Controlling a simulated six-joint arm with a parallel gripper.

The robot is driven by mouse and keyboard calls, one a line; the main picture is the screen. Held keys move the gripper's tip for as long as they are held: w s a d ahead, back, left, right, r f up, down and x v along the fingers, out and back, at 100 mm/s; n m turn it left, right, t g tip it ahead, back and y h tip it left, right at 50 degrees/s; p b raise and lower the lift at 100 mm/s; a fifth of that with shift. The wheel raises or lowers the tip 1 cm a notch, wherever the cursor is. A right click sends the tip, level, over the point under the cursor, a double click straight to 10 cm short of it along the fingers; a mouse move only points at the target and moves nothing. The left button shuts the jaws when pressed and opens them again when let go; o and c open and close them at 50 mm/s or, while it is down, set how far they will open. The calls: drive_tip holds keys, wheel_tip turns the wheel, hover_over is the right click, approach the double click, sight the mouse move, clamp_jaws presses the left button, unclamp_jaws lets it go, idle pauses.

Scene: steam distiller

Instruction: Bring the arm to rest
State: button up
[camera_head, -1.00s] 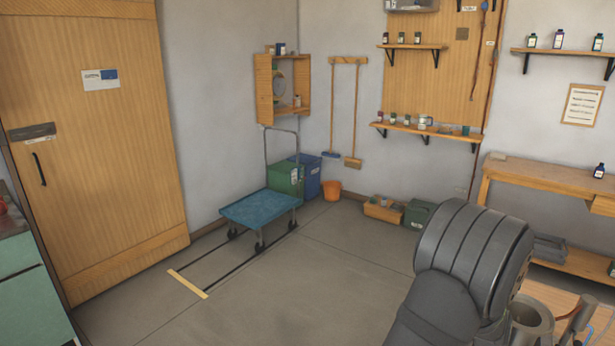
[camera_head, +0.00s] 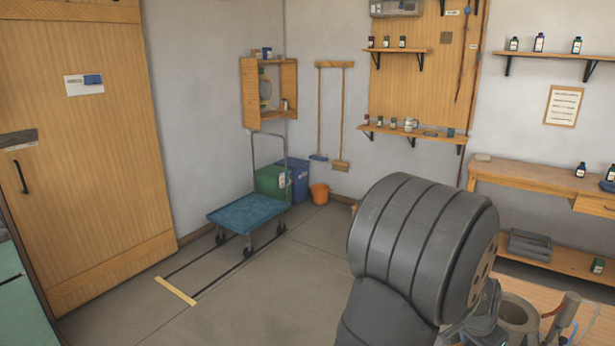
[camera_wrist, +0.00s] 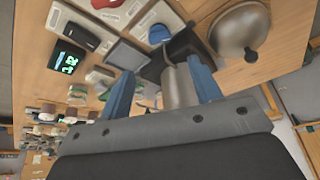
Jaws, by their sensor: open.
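My arm shows in the head view as a large dark grey link at the lower right, and it hides part of the room and bench behind it. My gripper (camera_wrist: 161,70) shows in the wrist view with its two blue fingers apart. A grey metal cylinder (camera_wrist: 180,88) appears between the fingers in that picture, with no visible grip on it. The wrist view looks tilted over a wooden bench top (camera_wrist: 225,75).
In the wrist view, a rounded metal vessel (camera_wrist: 240,32) stands right of the fingers, and a black display with green digits (camera_wrist: 68,60) lies left. In the head view, a blue cart (camera_head: 248,213) stands on open floor; a grey cup-like vessel (camera_head: 518,315) is at the lower right.

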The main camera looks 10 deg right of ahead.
drive_tip(key=w+v, duration=0.1)
drive_tip(key=v, duration=0.5)
drive_tip(key=x, duration=1.1)
drive_tip(key=s+x, duration=0.1)
drive_tip(key=x, duration=0.4)
drive_tip(key=shift+d+f, duration=0.1)
drive_tip(key=shift+f, duration=0.15)
drive_tip(key=shift+w+d, duration=0.1)
drive_tip(key=shift+w+m+g, duration=0.1)
drive_tip(key=shift+m+g, duration=0.6)
drive_tip(key=shift+m, duration=1.2)
drive_tip(key=m+g, duration=0.1)
drive_tip(key=m, duration=0.2)
drive_tip(key=shift+w+m, duration=0.1)
drive_tip(key=shift+m, duration=0.2)
drive_tip(key=shift+v, duration=0.9)
